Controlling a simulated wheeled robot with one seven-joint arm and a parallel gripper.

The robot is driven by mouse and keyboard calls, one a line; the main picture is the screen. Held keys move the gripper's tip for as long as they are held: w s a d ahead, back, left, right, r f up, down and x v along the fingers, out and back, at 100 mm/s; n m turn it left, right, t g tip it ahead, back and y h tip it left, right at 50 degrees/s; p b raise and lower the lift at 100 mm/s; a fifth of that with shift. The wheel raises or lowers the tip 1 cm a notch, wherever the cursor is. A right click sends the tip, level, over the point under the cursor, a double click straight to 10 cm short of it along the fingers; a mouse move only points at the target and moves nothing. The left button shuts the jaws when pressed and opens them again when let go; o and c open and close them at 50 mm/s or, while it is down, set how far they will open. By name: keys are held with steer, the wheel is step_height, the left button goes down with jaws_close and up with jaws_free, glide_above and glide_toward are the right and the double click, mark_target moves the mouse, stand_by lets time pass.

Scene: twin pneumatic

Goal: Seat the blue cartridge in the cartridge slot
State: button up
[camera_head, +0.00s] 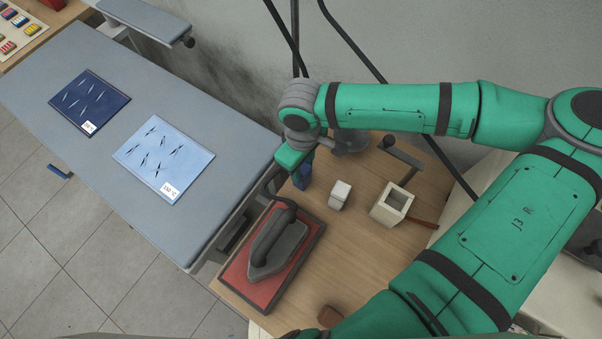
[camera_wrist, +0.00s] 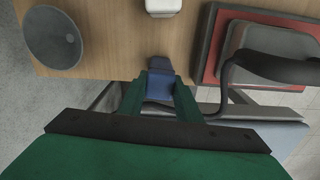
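The blue cartridge (camera_head: 304,174) is at the far left edge of the wooden table, below my gripper (camera_head: 298,167). In the wrist view the blue cartridge (camera_wrist: 160,80) sits between the two green fingers of my gripper (camera_wrist: 161,82), which press close on both its sides. I cannot tell whether it touches the table. A cream block with a square opening on top (camera_head: 392,206), which looks like the cartridge slot, stands to the right on the table, apart from the cartridge. The inside of the opening is only partly visible.
A small white block (camera_head: 340,195) stands between the cartridge and the cream block. An iron (camera_head: 276,243) rests on a red pad (camera_head: 240,285) in front. A round grey disc (camera_wrist: 53,37) and a grey-handled post (camera_head: 402,155) are at the back. A grey ironing board (camera_head: 70,150) lies left.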

steer(key=shift+c, duration=1.3)
steer(key=shift+r, duration=0.2)
step_height(320, 180, up, 18)
steer(key=shift+f, duration=0.15)
